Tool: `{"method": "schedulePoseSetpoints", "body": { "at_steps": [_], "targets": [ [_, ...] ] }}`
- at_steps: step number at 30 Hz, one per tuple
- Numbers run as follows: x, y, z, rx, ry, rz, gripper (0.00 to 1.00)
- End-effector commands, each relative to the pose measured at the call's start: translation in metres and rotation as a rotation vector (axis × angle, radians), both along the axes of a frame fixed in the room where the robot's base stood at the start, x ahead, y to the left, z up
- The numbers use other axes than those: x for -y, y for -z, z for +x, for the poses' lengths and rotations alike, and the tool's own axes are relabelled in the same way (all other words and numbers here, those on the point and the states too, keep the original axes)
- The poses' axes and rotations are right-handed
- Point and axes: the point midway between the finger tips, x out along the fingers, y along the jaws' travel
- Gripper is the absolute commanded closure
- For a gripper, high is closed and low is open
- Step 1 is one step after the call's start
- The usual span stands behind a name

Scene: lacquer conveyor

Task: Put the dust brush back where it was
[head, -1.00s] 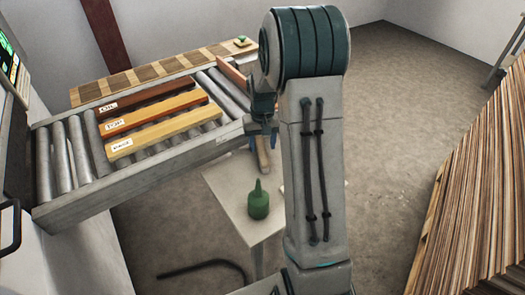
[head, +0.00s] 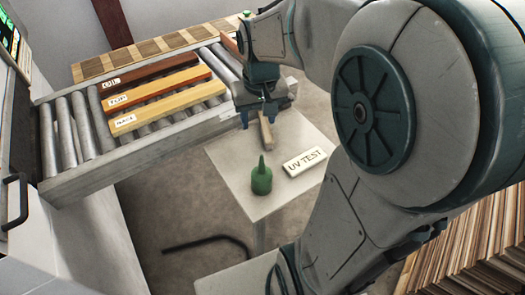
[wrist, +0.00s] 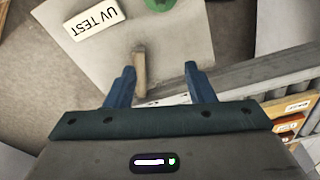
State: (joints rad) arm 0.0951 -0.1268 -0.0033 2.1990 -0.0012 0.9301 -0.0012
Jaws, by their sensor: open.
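The dust brush (head: 266,132), with a pale wooden handle, is at the back edge of the small pale side table (head: 228,163). My gripper (head: 264,113) is open just above and behind it, fingers pointing down. In the wrist view the brush (wrist: 140,72) lies between the two blue fingers (wrist: 159,70), closer to the left one, and I see a gap on both sides. The brush's far end is partly hidden by my gripper in the head view. It appears to rest on the table, but contact there is hard to judge.
A green bottle (head: 261,180) and a white UV TEST block (head: 304,161) stand on the table. The roller conveyor (head: 75,140) beside it carries three labelled wooden boards (head: 160,97). Stacked wood sheets (head: 470,250) are at lower right.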

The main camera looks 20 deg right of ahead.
Motion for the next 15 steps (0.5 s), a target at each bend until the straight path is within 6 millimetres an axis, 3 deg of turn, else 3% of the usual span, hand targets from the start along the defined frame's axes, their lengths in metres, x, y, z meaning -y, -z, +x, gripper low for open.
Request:
{"method": "schedulePoseSetpoints", "body": {
  "at_steps": [1, 6, 10, 15],
  "targets": [
    [-0.008, -0.004, -0.018, 0.02, -0.015, -0.002, 0.51],
    [-0.024, -0.005, -0.068, 0.073, -0.053, -0.004, 0.51],
    [-0.031, -0.001, -0.094, 0.098, -0.074, -0.004, 0.51],
    [-0.034, 0.002, -0.108, 0.111, -0.084, -0.003, 0.51]
  ]
}}
